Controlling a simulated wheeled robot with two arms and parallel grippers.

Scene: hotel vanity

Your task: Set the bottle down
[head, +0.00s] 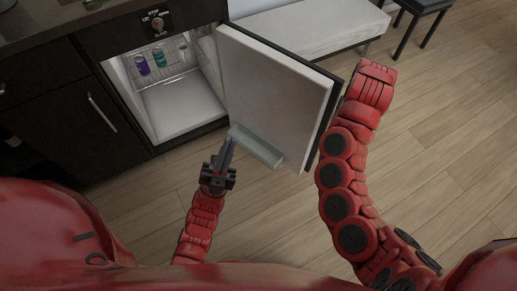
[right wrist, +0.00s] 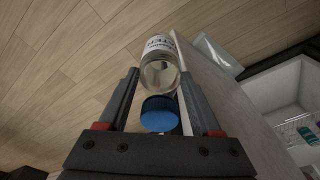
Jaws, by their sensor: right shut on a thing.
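A clear bottle (right wrist: 160,73) with a white printed label and a blue cap (right wrist: 158,115) is between the fingers of my right gripper (right wrist: 158,76), cap end toward the wrist. My right gripper is shut on it; what lies under the bottle cannot be told. In the head view the right hand and bottle are hidden behind my right arm and the open door. My left gripper (head: 229,145) is empty, its fingers together, in front of the open minibar (head: 180,108) near the door's lower bin.
The minibar door (head: 272,88) stands open, with a bin (head: 258,149) low on its inside. A wire shelf inside holds a purple bottle (head: 142,66), a teal bottle (head: 159,58) and a clear one (head: 183,54).

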